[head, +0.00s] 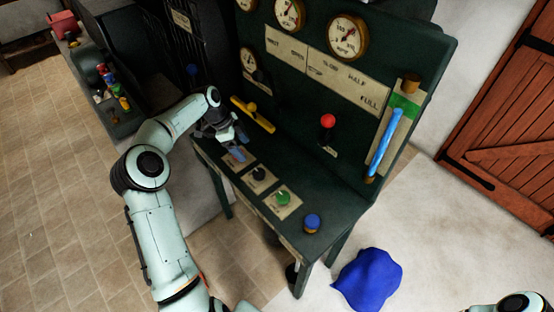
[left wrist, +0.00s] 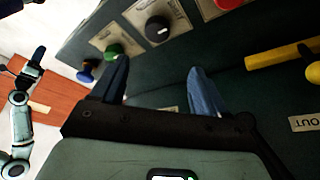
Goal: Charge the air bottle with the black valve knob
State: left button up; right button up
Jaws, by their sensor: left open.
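The black valve knob (head: 259,174) sits on a pale plate on the sloping desk of the dark green console, left of a green knob (head: 282,197). In the left wrist view the black knob (left wrist: 157,29) shows above the gap between my fingers. My left gripper (head: 239,149) is open and empty, above the desk just up and left of the black knob, apart from it. Its two blue-grey fingers (left wrist: 158,75) are spread. What seems to be my right arm's end (left wrist: 36,62) is small at the left of the wrist view. I cannot make out an air bottle.
Gauges (head: 346,36) line the console's upright panel (head: 420,60). A yellow lever (head: 252,115), a red-topped lever (head: 327,121) and a blue tube (head: 380,146) stand out from it. A blue knob (head: 312,222) is near the desk's front corner. A blue cloth (head: 368,279) lies on the floor.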

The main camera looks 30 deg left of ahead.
pick_arm(q)
send_near(259, 172)
jog(key=x, duration=0.8)
jog(key=shift+f, duration=0.3)
pick_arm(e)
jog(key=shift+s+r, duration=0.1)
jog(key=shift+r, duration=0.05)
